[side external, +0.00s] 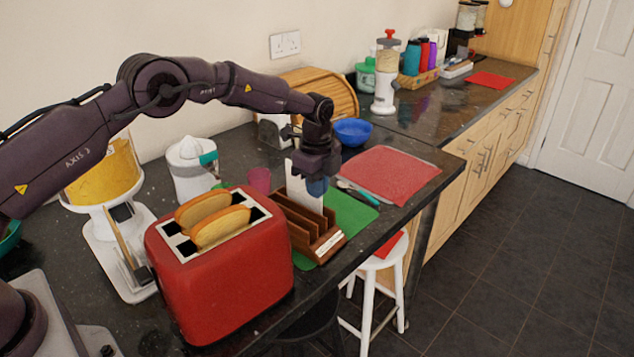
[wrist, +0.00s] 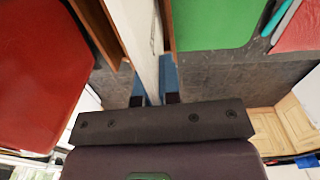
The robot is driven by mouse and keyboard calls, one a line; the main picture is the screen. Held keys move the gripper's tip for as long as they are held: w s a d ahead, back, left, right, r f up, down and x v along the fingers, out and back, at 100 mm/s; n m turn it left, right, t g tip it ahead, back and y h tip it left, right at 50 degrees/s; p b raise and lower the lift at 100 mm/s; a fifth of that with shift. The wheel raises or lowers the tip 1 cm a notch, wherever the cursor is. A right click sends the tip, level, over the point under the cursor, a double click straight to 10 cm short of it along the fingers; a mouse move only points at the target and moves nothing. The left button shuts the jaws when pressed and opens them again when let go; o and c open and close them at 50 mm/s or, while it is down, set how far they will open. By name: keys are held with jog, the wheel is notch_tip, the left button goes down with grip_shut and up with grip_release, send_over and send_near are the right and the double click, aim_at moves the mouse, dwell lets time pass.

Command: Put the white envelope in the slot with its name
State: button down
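The white envelope (side external: 303,192) stands upright at the far end of the wooden letter rack (side external: 312,232). My gripper (side external: 317,186) points down over the rack with its blue fingertips on either side of the envelope. In the wrist view the envelope (wrist: 146,45) runs between the two fingertips (wrist: 154,88), with wooden dividers (wrist: 98,28) to its left and right. The envelope's lower edge is hidden, so I cannot tell how deep it sits between the dividers. A pale label (side external: 329,244) shows on the rack's front; its writing is too small to read.
A red toaster (side external: 222,268) with bread stands close to the rack's left. A green mat (side external: 352,214) lies beneath and beside the rack, with a red mat (side external: 392,174) and teal-handled utensil (side external: 360,194) to the right. The counter edge is near in front.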

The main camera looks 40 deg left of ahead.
dwell(0.3)
jog(key=c, duration=1.2)
grip_release()
jog(key=shift+c, duration=0.2)
jog(key=shift+r, duration=0.1)
jog(key=shift+r, duration=3.9)
